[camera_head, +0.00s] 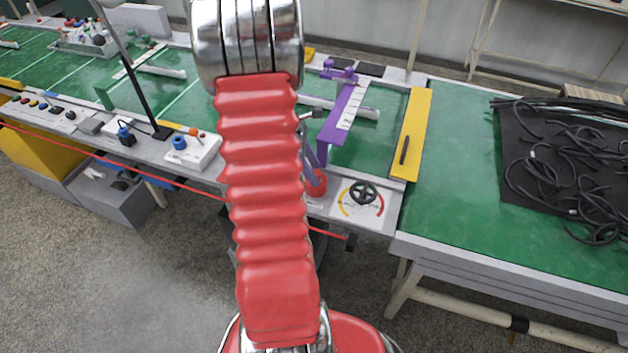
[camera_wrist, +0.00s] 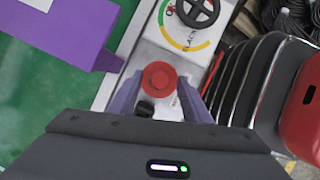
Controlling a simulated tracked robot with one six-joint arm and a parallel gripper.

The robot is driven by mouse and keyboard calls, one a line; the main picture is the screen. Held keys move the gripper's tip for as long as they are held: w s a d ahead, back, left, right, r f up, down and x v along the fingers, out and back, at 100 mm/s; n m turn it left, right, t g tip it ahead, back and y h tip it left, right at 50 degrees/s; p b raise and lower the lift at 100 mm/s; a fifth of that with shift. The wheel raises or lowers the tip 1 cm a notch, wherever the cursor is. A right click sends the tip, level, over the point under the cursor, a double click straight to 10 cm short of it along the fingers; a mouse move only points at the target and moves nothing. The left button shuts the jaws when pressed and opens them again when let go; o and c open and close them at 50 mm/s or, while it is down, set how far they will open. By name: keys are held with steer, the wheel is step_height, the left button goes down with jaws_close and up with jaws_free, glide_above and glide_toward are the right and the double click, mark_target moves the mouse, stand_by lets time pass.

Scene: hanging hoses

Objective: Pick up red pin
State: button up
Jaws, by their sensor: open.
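The red pin (camera_wrist: 159,77) shows in the wrist view as a round red head above a white panel. In the head view the red pin (camera_head: 317,184) stands at the panel's front, partly hidden by my red-sleeved arm. My gripper (camera_wrist: 157,82) has two purple-grey fingers, one on each side of the red head, with a gap visible on both sides. It is open and holds nothing. How far the fingertips are above or around the pin, I cannot tell. In the head view my arm hides most of the gripper.
A black handwheel (camera_head: 363,193) on a yellow-red dial sits right of the pin. A purple bracket (camera_head: 343,115) stands behind it, and a yellow bar (camera_head: 412,135) farther right. Black hoses (camera_head: 570,165) lie on a dark mat. A small black part (camera_wrist: 145,108) is close to the pin.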

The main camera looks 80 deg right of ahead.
jaws_close()
stand_by(0.6)
steer(key=shift+r, duration=0.15)
step_height(320, 180, up, 10)
stand_by(0.5)
stand_by(0.8)
